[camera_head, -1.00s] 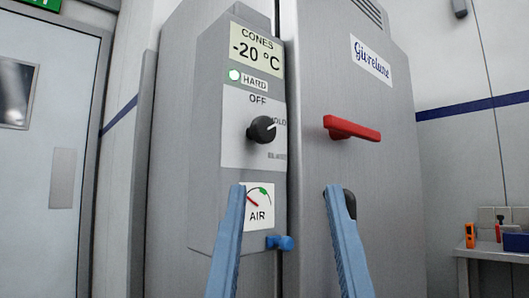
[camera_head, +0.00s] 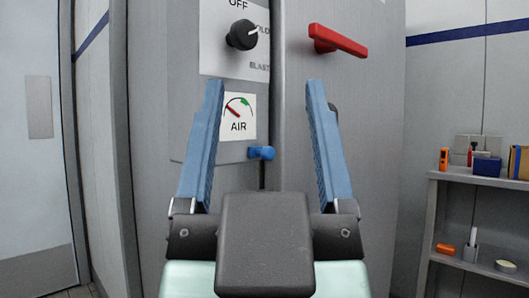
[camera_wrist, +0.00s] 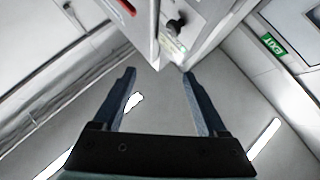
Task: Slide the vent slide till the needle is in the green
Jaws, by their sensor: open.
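The blue vent slide knob (camera_head: 261,152) sits at the lower edge of the grey control box. Above it is the AIR gauge (camera_head: 238,117); its red needle points up and left, outside the green patch at the upper right of the dial. My gripper (camera_head: 264,84) is open and empty, its two blue fingers pointing at the cabinet. In the head view the knob shows between the fingers, with no contact visible. The wrist view shows my open gripper (camera_wrist: 159,73) against ceiling and walls; the knob cannot be made out there.
A black dial (camera_head: 242,35) sits above the gauge. A red handle (camera_head: 337,41) juts from the cabinet door to the right. A shelf (camera_head: 470,181) with small items stands at the far right, a door (camera_head: 35,150) at the left.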

